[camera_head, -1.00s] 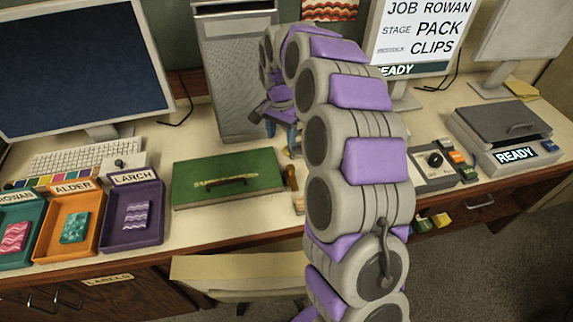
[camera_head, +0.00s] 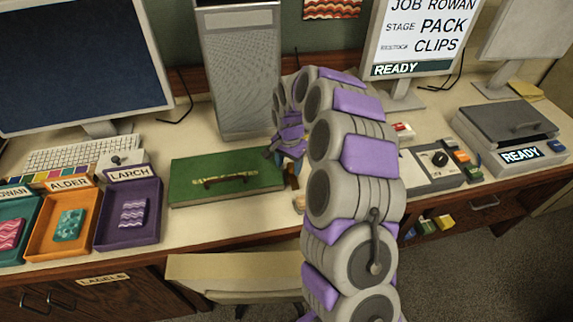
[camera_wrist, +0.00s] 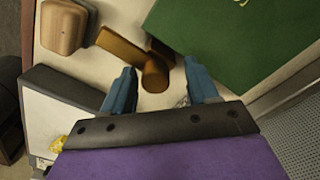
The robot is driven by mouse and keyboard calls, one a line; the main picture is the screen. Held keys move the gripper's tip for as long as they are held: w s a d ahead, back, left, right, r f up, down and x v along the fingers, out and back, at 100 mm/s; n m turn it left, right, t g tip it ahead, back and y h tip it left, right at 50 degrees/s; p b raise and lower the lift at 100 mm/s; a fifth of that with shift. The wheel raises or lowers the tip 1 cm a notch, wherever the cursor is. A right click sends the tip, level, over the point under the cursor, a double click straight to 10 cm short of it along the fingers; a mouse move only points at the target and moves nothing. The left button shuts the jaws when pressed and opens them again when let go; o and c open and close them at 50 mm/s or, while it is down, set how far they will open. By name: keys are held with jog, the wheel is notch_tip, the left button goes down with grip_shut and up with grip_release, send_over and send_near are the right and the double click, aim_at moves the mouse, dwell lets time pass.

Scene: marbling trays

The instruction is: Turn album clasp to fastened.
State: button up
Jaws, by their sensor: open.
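The green album (camera_head: 250,182) lies shut on the desk, with a dark handle on its cover. Its corner also shows in the wrist view (camera_wrist: 225,50). The brown wooden clasp (camera_wrist: 122,47) is beside the album's edge, a bar with a rounded end and a darker piece next to it. In the head view the clasp (camera_head: 293,182) is partly hidden by my gripper (camera_head: 284,156). In the wrist view my gripper (camera_wrist: 160,84) is open, its blue fingers on either side of the clasp's rounded end. I cannot tell whether they touch it.
A tan wooden block (camera_wrist: 66,27) is near the clasp. The larch tray (camera_head: 130,240) and alder tray (camera_head: 62,247) stand left of the album. A grey tower (camera_head: 238,80) stands behind it. A control box (camera_head: 432,166) and a press marked READY (camera_head: 510,135) are at right.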

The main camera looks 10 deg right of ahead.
jog(key=shift+d, duration=1.25)
jog(key=shift+c, duration=0.5)
jog(key=a, duration=0.3)
jog(key=shift+r, duration=0.1)
jog(key=c, duration=0.6)
jog(key=shift+d, duration=0.15)
jog(key=shift+c, duration=0.7)
jog(key=shift+w+d, duration=0.1)
jog(key=shift+d, duration=0.55)
grip_shut()
jog(key=shift+a, duration=0.15)
